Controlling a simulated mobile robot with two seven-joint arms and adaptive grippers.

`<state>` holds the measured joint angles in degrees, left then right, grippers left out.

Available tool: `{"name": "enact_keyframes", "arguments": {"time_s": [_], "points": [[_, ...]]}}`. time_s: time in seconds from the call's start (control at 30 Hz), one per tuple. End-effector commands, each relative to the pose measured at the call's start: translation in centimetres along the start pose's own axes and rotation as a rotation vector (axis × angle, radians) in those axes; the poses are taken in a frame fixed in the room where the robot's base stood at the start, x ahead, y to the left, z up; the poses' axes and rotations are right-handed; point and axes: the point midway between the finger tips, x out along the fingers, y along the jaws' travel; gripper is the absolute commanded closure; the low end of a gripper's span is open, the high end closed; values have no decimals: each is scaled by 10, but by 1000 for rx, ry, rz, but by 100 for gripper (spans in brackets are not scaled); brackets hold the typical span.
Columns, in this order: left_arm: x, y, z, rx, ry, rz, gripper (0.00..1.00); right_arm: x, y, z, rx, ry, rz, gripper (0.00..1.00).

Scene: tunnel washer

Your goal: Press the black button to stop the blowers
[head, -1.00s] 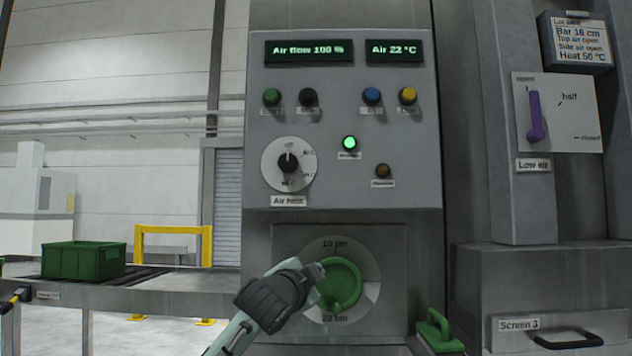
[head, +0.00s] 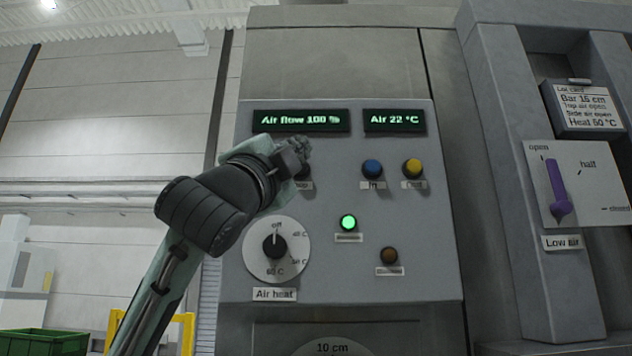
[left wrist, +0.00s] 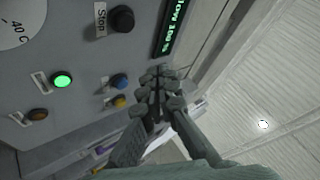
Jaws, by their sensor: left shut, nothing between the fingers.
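The black button (left wrist: 122,18) with the label "Stop" shows clearly in the left wrist view, on the grey control panel (head: 335,270). In the head view my left gripper (head: 298,152) is in front of the button row and hides most of the black button and the green one beside it. My left gripper is shut and empty. In the left wrist view its fingertips (left wrist: 160,80) are together, off to one side of the black button and apart from it. The display (head: 301,120) reads "Air flow 100 %". My right gripper is out of view.
A blue button (head: 372,169) and a yellow button (head: 413,169) sit to the right in the same row. Below are a lit green lamp (head: 348,222), a brown lamp (head: 389,256) and the air heat knob (head: 275,245). A purple lever (head: 558,190) is at the right.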

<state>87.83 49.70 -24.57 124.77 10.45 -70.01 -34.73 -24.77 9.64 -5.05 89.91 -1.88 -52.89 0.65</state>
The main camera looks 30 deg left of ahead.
Motion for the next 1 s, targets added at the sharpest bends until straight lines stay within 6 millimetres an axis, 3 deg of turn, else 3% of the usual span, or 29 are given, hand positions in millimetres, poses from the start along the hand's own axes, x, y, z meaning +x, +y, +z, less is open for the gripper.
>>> {"name": "enact_keyframes", "arguments": {"time_s": [0.13, 0.4, 0.57, 0.67, 0.8, 1.0], "points": [[-5, -14, -2, 12, 3, -25, 100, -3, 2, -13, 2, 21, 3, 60], [-4, -14, -2, 12, 3, -24, 100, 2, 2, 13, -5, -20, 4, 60], [-1, -11, 2, 11, 2, -23, 100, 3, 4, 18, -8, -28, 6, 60], [5, -6, 7, 12, 1, -22, 100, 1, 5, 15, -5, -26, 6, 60], [19, 4, 17, 11, -1, -21, 100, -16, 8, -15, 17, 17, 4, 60], [39, 17, 31, 11, 0, -22, 100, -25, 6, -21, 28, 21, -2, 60]]}}
